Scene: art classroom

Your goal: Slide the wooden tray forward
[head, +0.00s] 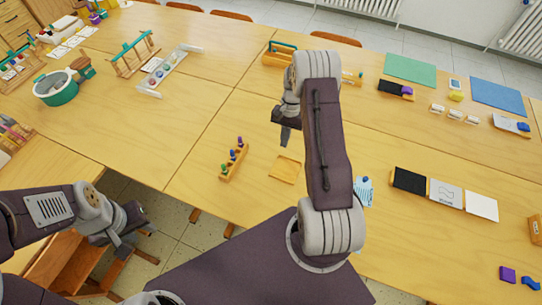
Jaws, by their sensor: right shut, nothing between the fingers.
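A small, flat, square wooden tray (285,169) lies on the table, just left of my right forearm. My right gripper (285,138) is shut and empty, pointing down above the table on the far side of the tray, apart from it in the picture. How high it is above the table I cannot tell. My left gripper (122,250) is low at the left, off the table's near edge and over the floor, far from the tray. Whether its fingers are open or shut is unclear.
A wooden block with coloured knobbed pegs (234,160) stands left of the tray. A light blue cut-out sheet (365,190) lies right of my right arm. Black and white cards (446,194) lie further right.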

